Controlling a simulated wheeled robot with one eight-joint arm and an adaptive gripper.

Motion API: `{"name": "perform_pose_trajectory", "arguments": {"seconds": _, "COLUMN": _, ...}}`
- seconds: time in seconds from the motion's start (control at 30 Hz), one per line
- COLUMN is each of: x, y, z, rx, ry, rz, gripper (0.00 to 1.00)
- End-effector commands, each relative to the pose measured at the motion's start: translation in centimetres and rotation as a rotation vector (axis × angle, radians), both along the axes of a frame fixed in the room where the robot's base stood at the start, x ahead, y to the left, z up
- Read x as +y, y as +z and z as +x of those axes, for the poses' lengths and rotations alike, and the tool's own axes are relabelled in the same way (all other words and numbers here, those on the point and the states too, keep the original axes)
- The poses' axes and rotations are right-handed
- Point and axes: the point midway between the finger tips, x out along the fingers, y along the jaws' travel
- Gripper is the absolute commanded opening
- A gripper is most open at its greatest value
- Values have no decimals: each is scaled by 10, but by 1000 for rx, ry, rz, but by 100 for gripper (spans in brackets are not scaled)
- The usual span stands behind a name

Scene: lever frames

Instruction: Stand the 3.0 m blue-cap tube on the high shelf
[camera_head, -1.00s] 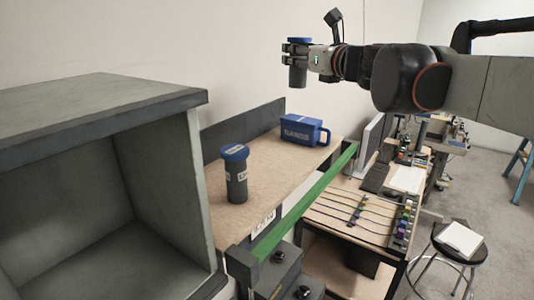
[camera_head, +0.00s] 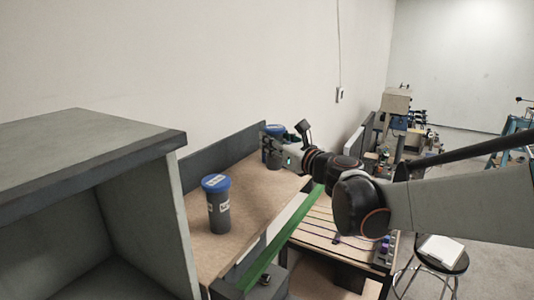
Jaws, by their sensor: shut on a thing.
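My gripper (camera_head: 268,145) is shut on a dark grey tube with a blue cap (camera_head: 275,129). It holds the tube roughly upright at the far end of the high shelf (camera_head: 250,205). I cannot tell whether the tube's foot touches the shelf. The gripper's fingers cover much of the tube, and no label can be read on it. A second dark grey tube with a blue cap (camera_head: 216,205) and a white label stands upright on the near part of the shelf, apart from my gripper.
A grey open box (camera_head: 90,140) stands at the left beside the shelf. A dark back panel (camera_head: 215,152) runs along the wall; a green strip (camera_head: 283,239) edges the front. The blue mug is not clearly visible. Shelf between the two tubes looks clear.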

Motion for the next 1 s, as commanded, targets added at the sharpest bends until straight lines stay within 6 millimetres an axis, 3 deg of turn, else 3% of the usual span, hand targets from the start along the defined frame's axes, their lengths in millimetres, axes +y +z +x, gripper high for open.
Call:
{"name": "perform_pose_trajectory", "arguments": {"seconds": 0.4, "x": 0, "y": -38, "z": 0, "rx": 0, "ry": 0, "rz": 0, "gripper": 3}}
{"name": "perform_pose_trajectory", "arguments": {"seconds": 0.8, "x": 0, "y": -43, "z": 0, "rx": 0, "ry": 0, "rz": 0, "gripper": 3}}
{"name": "perform_pose_trajectory", "arguments": {"seconds": 0.83, "x": 0, "y": -42, "z": 0, "rx": 0, "ry": 0, "rz": 0, "gripper": 41}}
{"name": "perform_pose_trajectory", "arguments": {"seconds": 0.9, "x": 0, "y": -42, "z": 0, "rx": 0, "ry": 0, "rz": 0, "gripper": 54}}
{"name": "perform_pose_trajectory", "arguments": {"seconds": 1.0, "x": 0, "y": -42, "z": 0, "rx": 0, "ry": 0, "rz": 0, "gripper": 54}}
